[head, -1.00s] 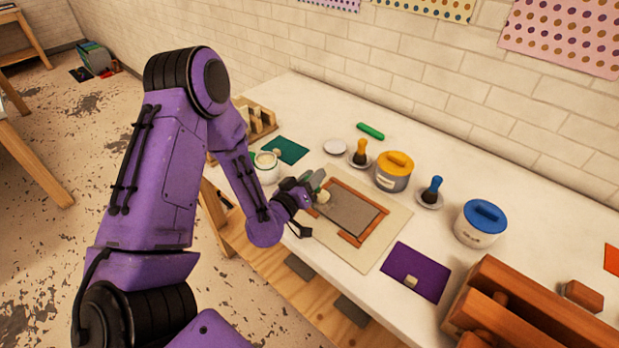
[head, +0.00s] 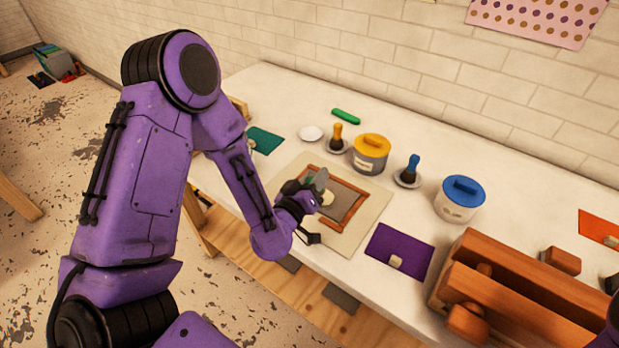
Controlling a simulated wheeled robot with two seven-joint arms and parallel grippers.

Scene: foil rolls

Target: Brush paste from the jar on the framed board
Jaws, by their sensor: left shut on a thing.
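The framed board lies on the white table: a brown wooden frame (head: 358,213) around a grey panel (head: 343,203), on a pale sheet (head: 374,197). My left gripper (head: 312,192) is over the left part of the frame, shut on a brush with pale bristles (head: 327,198). The bristles are low over the grey panel; I cannot tell whether they touch it. A yellow-lidded jar (head: 371,154) and a blue-lidded jar (head: 460,199) stand behind and to the right. The open white jar is hidden behind my left arm. My right gripper is not in view.
An orange-handled brush (head: 337,135) and a blue-handled brush (head: 411,166) stand on dishes. An empty white dish (head: 311,133) and a green bar (head: 346,116) lie near. Purple (head: 398,245) and teal (head: 266,140) cards flank the board. A wooden rack (head: 510,289) blocks the front right.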

